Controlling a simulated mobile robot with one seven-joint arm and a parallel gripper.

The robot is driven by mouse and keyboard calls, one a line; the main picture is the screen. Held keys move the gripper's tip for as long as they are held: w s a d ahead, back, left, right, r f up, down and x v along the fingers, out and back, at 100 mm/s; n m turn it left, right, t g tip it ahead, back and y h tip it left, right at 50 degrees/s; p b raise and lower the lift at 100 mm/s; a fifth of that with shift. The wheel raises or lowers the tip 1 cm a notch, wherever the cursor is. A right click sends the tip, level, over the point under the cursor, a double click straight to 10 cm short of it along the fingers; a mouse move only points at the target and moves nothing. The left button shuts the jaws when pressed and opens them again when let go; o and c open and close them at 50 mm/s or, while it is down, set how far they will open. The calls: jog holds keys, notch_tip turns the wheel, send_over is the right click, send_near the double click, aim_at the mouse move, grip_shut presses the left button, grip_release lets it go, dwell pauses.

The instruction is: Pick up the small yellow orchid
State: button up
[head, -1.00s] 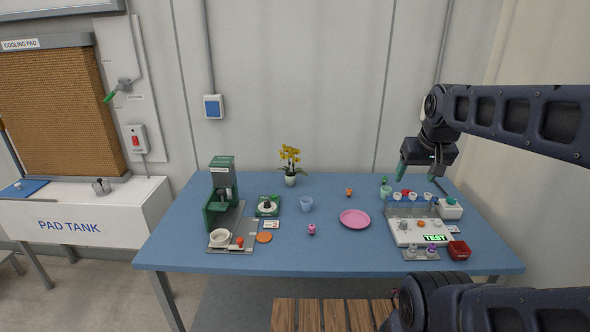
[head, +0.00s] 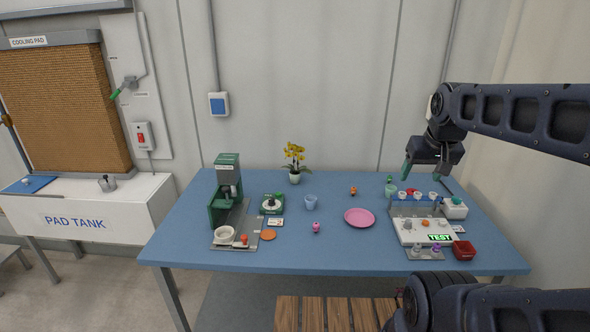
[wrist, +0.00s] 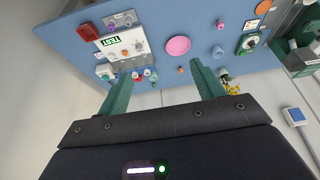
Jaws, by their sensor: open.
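The small yellow orchid (head: 294,153) stands upright in a pale pot (head: 294,178) at the back edge of the blue table, left of its middle. In the wrist view the orchid (wrist: 233,88) is partly hidden behind a green finger. My gripper (head: 425,174) is open and empty. It hangs above the back right of the table, well to the right of the orchid and apart from it. Its two green fingers (wrist: 160,85) are spread wide in the wrist view.
A green and grey machine (head: 226,190) stands left of the orchid. A round dial device (head: 271,204), a pale blue cup (head: 311,202) and a pink plate (head: 359,218) lie in front. A test rack (head: 420,229) with several cups fills the right side. The wall rises behind the table.

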jog(key=o, duration=0.7)
